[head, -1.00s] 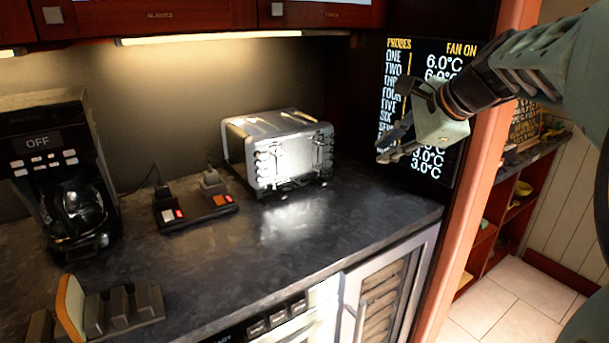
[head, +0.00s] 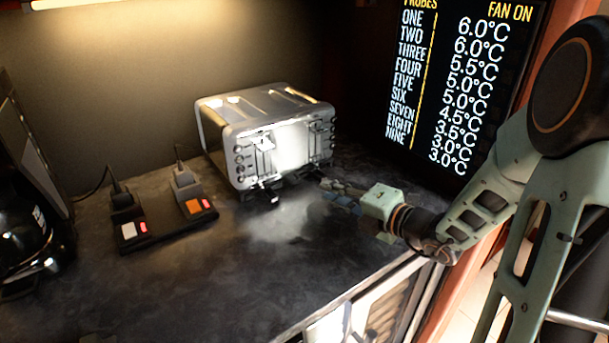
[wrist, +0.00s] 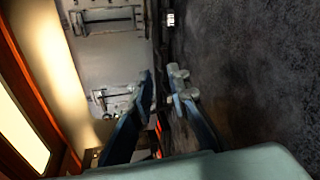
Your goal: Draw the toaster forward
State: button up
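The silver toaster (head: 222,137) stands upright on the dark counter, its front with levers and round knobs facing me. Its pale front also shows in the wrist view (wrist: 110,50), left of my fingers. My gripper (head: 332,194) is low over the counter, in front of the toaster's right front corner, pointing left toward it. In the wrist view the two fingers (wrist: 162,80) are apart by a narrow gap with nothing held between them. I cannot tell whether a fingertip touches the toaster; they look apart.
A twin power socket (head: 165,215) with plugs sits on the counter left of the toaster. A coffee maker (head: 30,240) stands at the far left. A temperature display (head: 450,80) is on the wall behind my arm. The counter (head: 240,285) in front is clear.

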aim_at(301, 180)
jog(key=b+x, duration=0.1)
jog(key=x, duration=0.9)
jog(key=shift+a, duration=0.2)
grip_shut()
